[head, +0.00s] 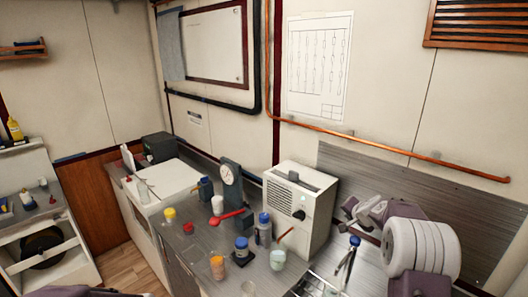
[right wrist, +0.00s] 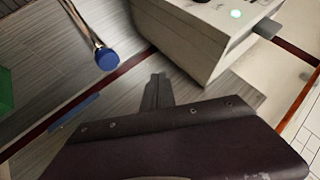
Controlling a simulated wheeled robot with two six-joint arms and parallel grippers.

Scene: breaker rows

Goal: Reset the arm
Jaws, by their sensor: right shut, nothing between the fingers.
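My right arm comes in from the right edge of the head view, with its white rounded link (head: 420,245) in front of the grey wall panel. My right gripper (head: 348,207) is small and partly hidden by its own wrist there, just right of the white box-shaped device (head: 300,212). In the right wrist view its dark fingers (right wrist: 157,90) are together and empty. The white device (right wrist: 205,40), with a green light, is close beyond the fingertips. Only purple parts of my left arm show at the bottom left of the head view; its gripper is out of frame.
A blue-topped rod (head: 355,240) stands left of my right arm; its blue end (right wrist: 107,57) also shows in the right wrist view. Bottles, cups and a dial gauge (head: 230,176) crowd the counter left of the device. A copper pipe (head: 400,152) runs along the wall.

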